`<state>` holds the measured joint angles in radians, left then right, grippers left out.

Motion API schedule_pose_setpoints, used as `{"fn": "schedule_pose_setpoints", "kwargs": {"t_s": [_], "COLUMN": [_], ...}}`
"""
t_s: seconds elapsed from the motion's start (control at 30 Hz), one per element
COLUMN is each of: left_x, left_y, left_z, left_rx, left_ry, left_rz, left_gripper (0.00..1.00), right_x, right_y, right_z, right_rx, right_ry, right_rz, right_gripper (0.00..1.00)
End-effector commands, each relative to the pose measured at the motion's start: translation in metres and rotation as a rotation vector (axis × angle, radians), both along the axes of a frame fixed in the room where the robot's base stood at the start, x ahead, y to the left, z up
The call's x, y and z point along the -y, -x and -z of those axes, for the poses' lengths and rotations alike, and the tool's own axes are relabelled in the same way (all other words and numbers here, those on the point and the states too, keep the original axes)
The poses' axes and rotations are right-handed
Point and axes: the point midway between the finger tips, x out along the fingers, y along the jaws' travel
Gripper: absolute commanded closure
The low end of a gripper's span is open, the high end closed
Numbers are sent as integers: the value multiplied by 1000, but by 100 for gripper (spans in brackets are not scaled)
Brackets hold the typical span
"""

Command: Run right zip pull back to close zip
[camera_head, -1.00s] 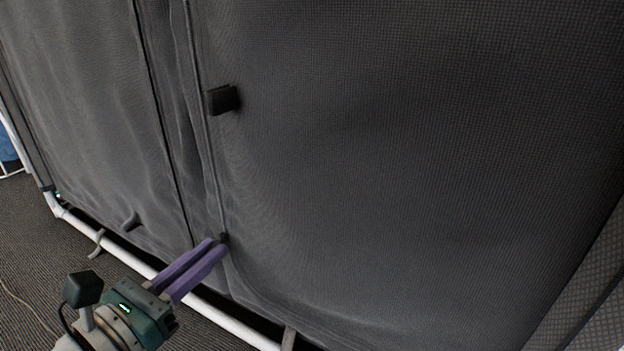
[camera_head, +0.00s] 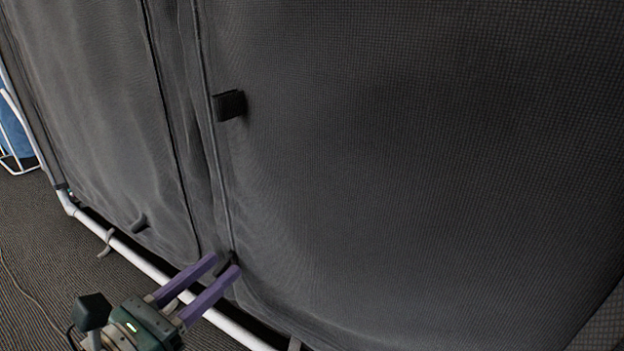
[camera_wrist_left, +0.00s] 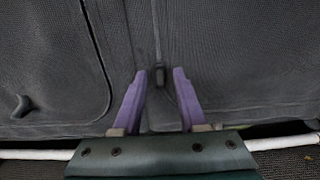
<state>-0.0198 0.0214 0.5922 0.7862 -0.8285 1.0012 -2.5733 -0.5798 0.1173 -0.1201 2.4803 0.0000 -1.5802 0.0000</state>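A dark grey fabric wall (camera_head: 400,150) fills most of the head view. A zip line (camera_head: 213,140) runs down it to a small black zip pull (camera_head: 229,260) near the bottom edge. My left gripper (camera_head: 226,263) is open, its purple fingers at either side of the pull. In the left wrist view the pull (camera_wrist_left: 160,76) shows between the spread fingertips of the left gripper (camera_wrist_left: 160,74), with a gap on both sides. My right gripper is not in view.
A black tab (camera_head: 229,105) sticks out beside the zip line higher up. A second dark zip line (camera_head: 170,120) runs to the left, with a grey hook-like tab (camera_head: 139,222) near the bottom. A white pole (camera_head: 140,262) runs along the floor.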

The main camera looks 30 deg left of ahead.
Motion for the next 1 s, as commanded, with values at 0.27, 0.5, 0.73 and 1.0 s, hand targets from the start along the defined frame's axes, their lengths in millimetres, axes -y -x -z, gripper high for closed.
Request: {"fn": "schedule_pose_setpoints", "kwargs": {"t_s": [0.27, 0.5, 0.73, 1.0], "left_x": [0, -3, -6, -8], "left_y": [2, 36, 81, 99], "left_z": [0, -1, 0, 0], "left_rx": [-1, -6, -5, 0], "left_ry": [0, 1, -1, -1], "left_rz": [0, 0, 0, 0], "left_gripper": [56, 56, 56, 56], "right_x": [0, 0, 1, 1], "right_y": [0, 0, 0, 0], "right_z": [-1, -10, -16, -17], "right_rx": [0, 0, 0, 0], "right_ry": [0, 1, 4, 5], "right_rz": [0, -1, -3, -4], "right_gripper": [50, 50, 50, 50]}}
